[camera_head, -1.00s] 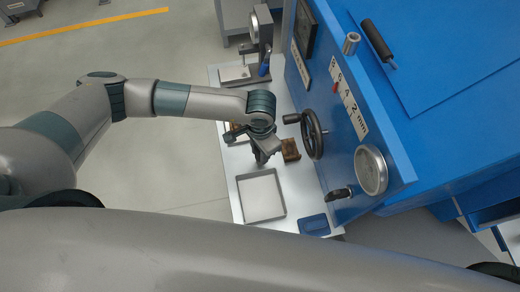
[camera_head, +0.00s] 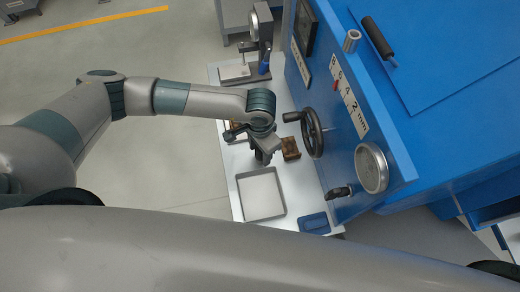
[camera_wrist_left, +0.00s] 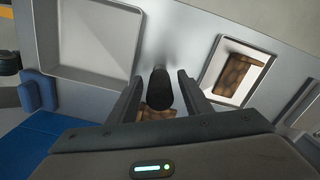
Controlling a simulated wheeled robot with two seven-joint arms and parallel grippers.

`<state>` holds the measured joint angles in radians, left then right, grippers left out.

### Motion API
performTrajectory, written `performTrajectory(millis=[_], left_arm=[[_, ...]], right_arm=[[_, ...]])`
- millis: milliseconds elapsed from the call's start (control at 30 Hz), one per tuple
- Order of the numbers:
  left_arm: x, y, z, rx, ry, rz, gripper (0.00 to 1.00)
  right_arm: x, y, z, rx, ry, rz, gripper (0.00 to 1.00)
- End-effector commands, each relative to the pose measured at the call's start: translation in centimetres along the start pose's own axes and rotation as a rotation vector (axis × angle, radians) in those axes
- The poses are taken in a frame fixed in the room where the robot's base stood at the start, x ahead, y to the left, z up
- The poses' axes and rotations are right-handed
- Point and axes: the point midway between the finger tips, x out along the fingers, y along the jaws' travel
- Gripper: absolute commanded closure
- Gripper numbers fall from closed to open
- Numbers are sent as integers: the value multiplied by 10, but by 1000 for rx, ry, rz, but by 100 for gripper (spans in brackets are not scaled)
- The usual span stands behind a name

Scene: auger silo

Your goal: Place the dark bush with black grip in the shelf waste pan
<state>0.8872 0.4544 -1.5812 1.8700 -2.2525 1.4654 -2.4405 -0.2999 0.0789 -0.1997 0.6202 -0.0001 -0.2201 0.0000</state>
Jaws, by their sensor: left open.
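My left gripper (camera_head: 263,157) is over the shelf, open. In the left wrist view its two fingers (camera_wrist_left: 158,92) stand on either side of a dark upright piece with a rounded black top, which looks like the dark bush with black grip (camera_wrist_left: 158,88). A gap shows between it and each finger. In the head view the gripper hides this piece. A square, empty light-grey pan (camera_head: 281,207), which looks like the shelf waste pan, lies on the shelf just in front of the gripper. It shows at upper left in the left wrist view (camera_wrist_left: 62,72). My right gripper is not in view.
A brown block (camera_head: 290,148) sits right of the gripper, near the blue machine's black handwheel (camera_head: 312,134). A tray (camera_wrist_left: 207,80) holding a brown patterned block lies on the other side.

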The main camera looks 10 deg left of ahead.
Motion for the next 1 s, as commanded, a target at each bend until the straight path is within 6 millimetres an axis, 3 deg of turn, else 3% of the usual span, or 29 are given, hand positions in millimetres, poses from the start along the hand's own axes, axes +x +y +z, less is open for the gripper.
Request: performTrajectory(millis=[67,267,700,1000], left_arm=[[-4,0,0,0,1,0,55],[-26,0,-1,3,4,-1,55],[-102,-1,-1,2,4,-2,55],[-121,0,0,1,0,0,55]], right_arm=[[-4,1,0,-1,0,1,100],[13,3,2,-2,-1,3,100],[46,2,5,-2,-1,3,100],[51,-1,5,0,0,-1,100]])
